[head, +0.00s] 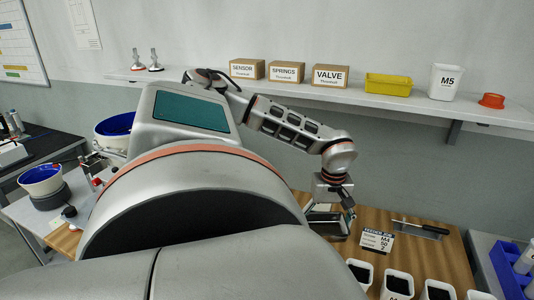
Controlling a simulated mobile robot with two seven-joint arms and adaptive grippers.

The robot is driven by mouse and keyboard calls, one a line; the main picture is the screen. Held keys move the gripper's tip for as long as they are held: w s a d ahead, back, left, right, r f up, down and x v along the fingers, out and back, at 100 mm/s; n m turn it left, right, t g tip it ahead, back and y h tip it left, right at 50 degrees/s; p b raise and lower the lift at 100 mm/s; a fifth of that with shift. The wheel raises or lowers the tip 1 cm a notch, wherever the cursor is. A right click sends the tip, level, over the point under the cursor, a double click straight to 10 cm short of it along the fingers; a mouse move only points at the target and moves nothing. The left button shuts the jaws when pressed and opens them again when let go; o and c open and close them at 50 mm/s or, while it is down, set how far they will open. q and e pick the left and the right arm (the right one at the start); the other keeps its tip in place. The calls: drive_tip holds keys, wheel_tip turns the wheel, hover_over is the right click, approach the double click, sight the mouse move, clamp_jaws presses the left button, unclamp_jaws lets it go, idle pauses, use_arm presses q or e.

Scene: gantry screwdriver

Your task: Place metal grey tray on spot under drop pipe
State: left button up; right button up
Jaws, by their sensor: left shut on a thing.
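My left gripper (336,204) reaches down over the wooden bench top from above, a little right of the picture's middle. It is shut on a small grey metal piece (324,222), which looks like the grey tray. The piece is low, close to the bench top; I cannot tell whether it touches it. Only part of it shows below the gripper. I cannot make out the drop pipe or the spot under it. My right gripper is not in view.
White bins (397,285) line the front edge. A blue crate (509,270) is at far right. A shelf (330,92) with boxes runs behind. Large grey surfaces hide the bench's left part.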

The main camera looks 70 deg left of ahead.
use_arm(q)
drive_tip(key=s+a+p, duration=0.5)
drive_tip(key=s+a, duration=0.6)
drive_tip(key=s, duration=0.3)
drive_tip(key=f, duration=0.7)
drive_tip(key=shift+w+d+f, duration=0.1)
drive_tip(key=shift+d+f, duration=0.1)
drive_tip(key=shift+f, duration=0.1)
drive_tip(key=shift+f+p, duration=0.3)
drive_tip(key=shift+f, duration=1.85)
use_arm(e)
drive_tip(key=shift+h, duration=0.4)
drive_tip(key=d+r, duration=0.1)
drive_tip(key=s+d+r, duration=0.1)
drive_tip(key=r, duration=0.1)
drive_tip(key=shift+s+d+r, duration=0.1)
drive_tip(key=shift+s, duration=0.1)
